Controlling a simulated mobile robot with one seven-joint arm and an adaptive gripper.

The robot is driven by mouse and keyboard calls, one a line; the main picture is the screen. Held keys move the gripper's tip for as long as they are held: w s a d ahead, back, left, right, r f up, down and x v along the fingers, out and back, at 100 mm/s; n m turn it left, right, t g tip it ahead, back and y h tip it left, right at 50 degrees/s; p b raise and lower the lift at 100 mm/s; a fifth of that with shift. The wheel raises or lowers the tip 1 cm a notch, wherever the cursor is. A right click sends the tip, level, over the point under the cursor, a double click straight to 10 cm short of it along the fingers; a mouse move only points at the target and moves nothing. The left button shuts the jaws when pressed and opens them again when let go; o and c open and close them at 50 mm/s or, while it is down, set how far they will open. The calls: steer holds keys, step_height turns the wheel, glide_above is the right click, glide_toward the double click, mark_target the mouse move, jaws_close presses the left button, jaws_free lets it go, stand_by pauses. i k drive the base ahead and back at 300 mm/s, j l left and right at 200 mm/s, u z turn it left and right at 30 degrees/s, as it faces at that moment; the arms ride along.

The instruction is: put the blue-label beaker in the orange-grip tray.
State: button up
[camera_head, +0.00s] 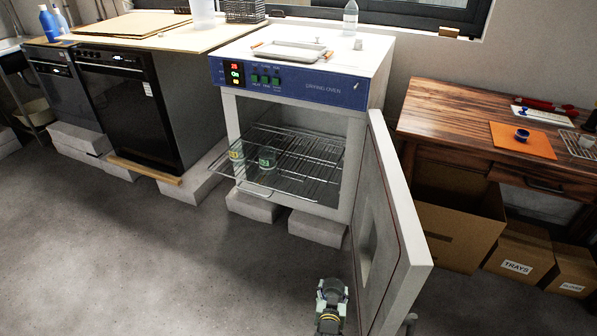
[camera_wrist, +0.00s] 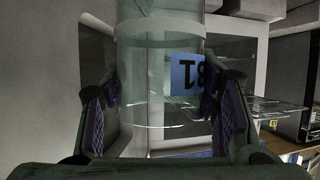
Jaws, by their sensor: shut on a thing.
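In the wrist view my gripper (camera_wrist: 163,105) is shut on the blue-label beaker (camera_wrist: 143,55), a clear glass cylinder with its blue label (camera_wrist: 186,73) facing the camera. The label's marking appears inverted. The pads press on both sides of the glass. In the head view part of my arm (camera_head: 331,305) shows low in front of the open oven door; the beaker is not clear there. The orange-grip tray (camera_head: 288,50), pale and shallow with an orange-brown grip at each end, lies on top of the oven, well above and behind my arm.
The drying oven (camera_head: 300,90) has its door (camera_head: 395,225) swung open on the right. Its wire rack (camera_head: 300,160) is pulled out with two labelled beakers, one yellow (camera_head: 237,152), one green (camera_head: 267,158). A bottle (camera_head: 350,18) stands behind the tray. The floor at left is clear.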

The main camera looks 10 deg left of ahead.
mark_target(291, 52)
steer(key=i+j, duration=0.15)
steer(key=j, duration=0.2)
steer(key=i+j, duration=0.15)
steer(key=j, duration=0.25)
steer(key=i+j, duration=0.15)
steer(key=j, duration=0.2)
steer(key=i+j, duration=0.15)
steer(key=j, duration=0.25)
steer(key=i+j, duration=0.1)
steer(key=j, duration=0.25)
steer(key=i+j+z, duration=0.2)
steer(key=j, duration=0.2)
steer(key=j+z, duration=0.2)
steer(key=j, duration=0.25)
